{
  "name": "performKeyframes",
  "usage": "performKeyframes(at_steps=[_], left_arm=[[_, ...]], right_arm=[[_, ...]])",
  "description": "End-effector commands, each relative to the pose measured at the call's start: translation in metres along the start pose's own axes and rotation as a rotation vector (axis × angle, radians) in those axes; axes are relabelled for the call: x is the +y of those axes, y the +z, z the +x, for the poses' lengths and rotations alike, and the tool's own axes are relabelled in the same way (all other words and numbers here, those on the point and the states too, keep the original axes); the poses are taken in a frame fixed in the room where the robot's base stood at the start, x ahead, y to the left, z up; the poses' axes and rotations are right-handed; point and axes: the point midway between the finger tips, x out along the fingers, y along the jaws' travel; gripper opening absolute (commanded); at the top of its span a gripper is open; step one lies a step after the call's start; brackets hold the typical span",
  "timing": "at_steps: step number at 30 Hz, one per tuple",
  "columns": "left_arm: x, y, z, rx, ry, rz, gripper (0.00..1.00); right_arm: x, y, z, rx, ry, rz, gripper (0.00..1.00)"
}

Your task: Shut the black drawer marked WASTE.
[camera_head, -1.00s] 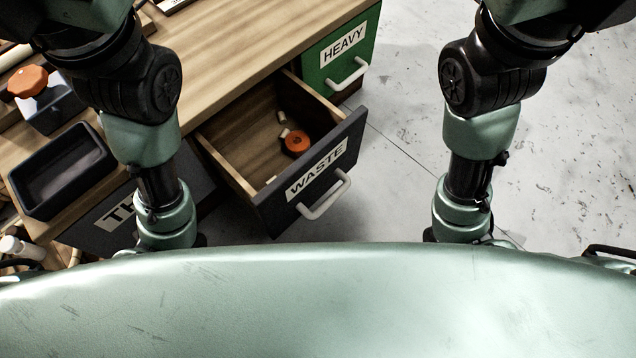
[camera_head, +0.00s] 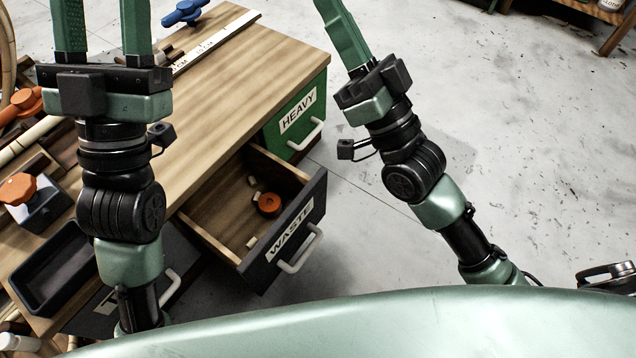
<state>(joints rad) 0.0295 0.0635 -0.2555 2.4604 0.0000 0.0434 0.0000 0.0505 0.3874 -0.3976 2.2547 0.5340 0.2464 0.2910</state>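The black drawer (camera_head: 262,272) marked WASTE is pulled out of the wooden workbench, with its white handle (camera_head: 299,250) on the front. Inside it lie an orange knob-like piece (camera_head: 269,204) and a few small pale pieces. My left gripper (camera_head: 103,15) is over the bench to the left of the drawer, its two green fingers apart and nothing between them. My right gripper (camera_head: 338,20) is over the floor to the right of the bench, beyond the drawer. Its fingers overlap in this view and the tips are cut off. Neither gripper touches the drawer.
A green drawer (camera_head: 293,120) marked HEAVY is shut behind the black one. A dark tray (camera_head: 52,272) and an orange-knobbed block (camera_head: 30,195) are on the bench at left. A ruler and blue clamp (camera_head: 186,12) lie at the back. Floor at right is clear.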

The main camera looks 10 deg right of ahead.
Motion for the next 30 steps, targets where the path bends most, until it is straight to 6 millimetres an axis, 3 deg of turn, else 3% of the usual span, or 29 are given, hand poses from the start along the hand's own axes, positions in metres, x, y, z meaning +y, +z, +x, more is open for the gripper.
performKeyframes(at_steps=[1,2,3,5,6,9,12,13,15,18,23,30], left_arm=[[-0.005,0.019,0.008,-0.167,-0.012,-0.005,0.46],[-0.006,0.035,0.002,-0.26,-0.018,-0.008,0.46],[-0.008,0.055,-0.01,-0.383,-0.026,-0.013,0.46],[-0.009,0.08,-0.033,-0.56,-0.035,-0.02,0.46],[-0.01,0.093,-0.05,-0.667,-0.04,-0.024,0.46],[-0.009,0.114,-0.095,-0.894,-0.048,-0.036,0.46],[-0.007,0.123,-0.129,-1.039,-0.053,-0.043,0.46],[-0.007,0.124,-0.136,-1.069,-0.053,-0.045,0.46],[-0.006,0.127,-0.149,-1.115,-0.055,-0.047,0.46],[-0.006,0.129,-0.157,-1.143,-0.055,-0.048,0.46],[-0.006,0.131,-0.162,-1.163,-0.056,-0.048,0.46],[-0.005,0.128,-0.149,-1.092,-0.053,-0.049,0.46]], right_arm=[[0.02,0.029,-0.014,-0.181,0.104,0.144,0.0],[0.032,0.05,-0.033,-0.273,0.169,0.233,0.0],[0.045,0.075,-0.064,-0.389,0.264,0.352,0.0],[0.056,0.104,-0.117,-0.542,0.415,0.517,0.0],[0.06,0.117,-0.154,-0.629,0.517,0.614,0.0],[0.059,0.133,-0.24,-0.789,0.752,0.812,0.0],[0.052,0.134,-0.3,-0.874,0.921,0.934,0.0],[0.051,0.133,-0.312,-0.889,0.955,0.957,0.0],[0.048,0.132,-0.331,-0.911,1.012,0.995,0.0],[0.048,0.135,-0.34,-0.918,1.039,1.014,0.0],[0.052,0.152,-0.334,-0.911,1.036,1.017,0.0],[0.065,0.201,-0.321,-0.911,1.034,1.015,0.0]])
